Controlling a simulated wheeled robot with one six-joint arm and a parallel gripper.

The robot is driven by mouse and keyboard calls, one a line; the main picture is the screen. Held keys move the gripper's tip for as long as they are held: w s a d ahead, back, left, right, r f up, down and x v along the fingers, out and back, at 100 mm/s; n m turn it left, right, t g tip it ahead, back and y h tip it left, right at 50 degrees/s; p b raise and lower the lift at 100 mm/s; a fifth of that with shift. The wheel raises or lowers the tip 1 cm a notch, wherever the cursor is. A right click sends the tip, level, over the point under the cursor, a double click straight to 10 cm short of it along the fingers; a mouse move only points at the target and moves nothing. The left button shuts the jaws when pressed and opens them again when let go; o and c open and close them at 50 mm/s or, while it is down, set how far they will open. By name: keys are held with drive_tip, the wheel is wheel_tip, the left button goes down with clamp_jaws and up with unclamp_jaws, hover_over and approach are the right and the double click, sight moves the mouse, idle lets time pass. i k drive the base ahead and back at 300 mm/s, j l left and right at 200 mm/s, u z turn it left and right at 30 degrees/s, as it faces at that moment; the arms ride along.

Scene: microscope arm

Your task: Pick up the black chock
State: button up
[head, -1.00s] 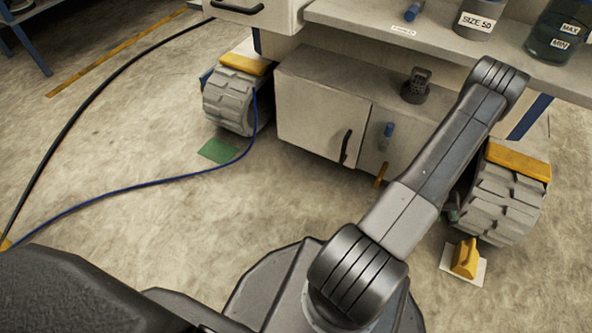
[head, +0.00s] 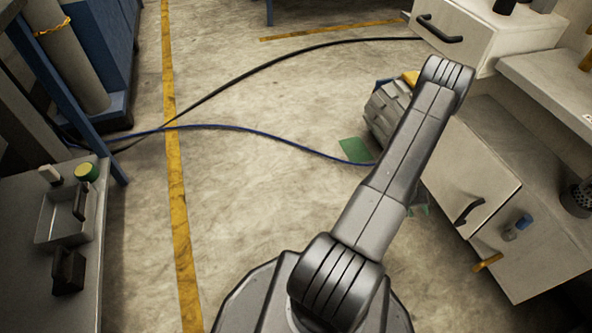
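A black wedge-like block with an upright grip (head: 68,272), which looks like the black chock, stands on the grey bench top at the left, just in front of a shallow grey tray (head: 48,222). A second dark block with a grip (head: 80,203) sits in the tray, so two dark pieces look alike in size. My arm rises from the bottom middle toward the upper right, away from the bench. My gripper does not show; only the arm links are visible, so its opening cannot be seen.
Black and blue hoses (head: 230,127) cross the floor.

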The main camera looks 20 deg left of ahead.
sight(68, 271)
drive_tip(key=l+u, duration=0.15)
drive_tip(key=u, duration=1.7)
